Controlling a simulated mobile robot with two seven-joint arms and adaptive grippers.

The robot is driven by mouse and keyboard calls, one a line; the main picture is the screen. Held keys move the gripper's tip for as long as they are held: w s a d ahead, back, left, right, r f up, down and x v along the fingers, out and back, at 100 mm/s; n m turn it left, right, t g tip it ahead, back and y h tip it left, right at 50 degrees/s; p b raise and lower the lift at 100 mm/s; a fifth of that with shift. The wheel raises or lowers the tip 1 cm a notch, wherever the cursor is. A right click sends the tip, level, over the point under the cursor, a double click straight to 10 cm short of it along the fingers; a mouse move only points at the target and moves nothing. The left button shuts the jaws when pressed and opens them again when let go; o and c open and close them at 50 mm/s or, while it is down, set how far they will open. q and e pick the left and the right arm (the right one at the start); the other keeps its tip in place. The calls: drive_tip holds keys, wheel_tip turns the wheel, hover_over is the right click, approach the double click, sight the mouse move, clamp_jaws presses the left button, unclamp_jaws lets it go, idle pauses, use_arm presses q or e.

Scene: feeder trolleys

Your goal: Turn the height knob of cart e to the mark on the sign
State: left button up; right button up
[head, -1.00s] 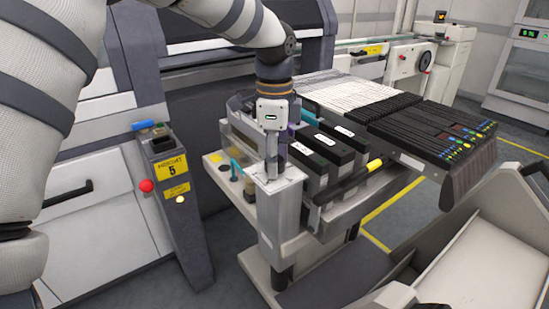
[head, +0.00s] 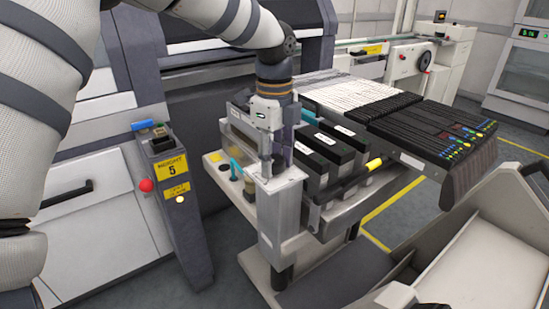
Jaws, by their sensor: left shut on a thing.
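A feeder trolley (head: 282,215) stands in the middle of the head view. I cannot read a letter on it, so I cannot tell if it is cart e. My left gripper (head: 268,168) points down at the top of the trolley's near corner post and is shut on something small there. That thing is mostly hidden by the fingers; it is where a knob could be, but its shape and mark do not show. A small white plate with dark marks (head: 290,176) lies on the post top beside the fingers. My right gripper is not in view.
Black boxes with white labels (head: 318,162) and a bank of feeders (head: 420,125) fill the trolley. A black handle with a yellow end (head: 350,178) sticks out near the post. A control post with a red button (head: 146,186) stands left. A light bin (head: 480,260) is at lower right.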

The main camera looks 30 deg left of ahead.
sight(275, 159)
use_arm(q)
drive_tip(key=shift+s+f, duration=0.15)
drive_tip(key=shift+f, duration=0.25)
drive_tip(key=o, duration=1.1)
drive_tip(key=shift+o, duration=0.2)
drive_tip(key=shift+r, duration=0.2)
drive_tip(key=shift+r, duration=0.1)
wheel_tip(275, 159, up, 12)
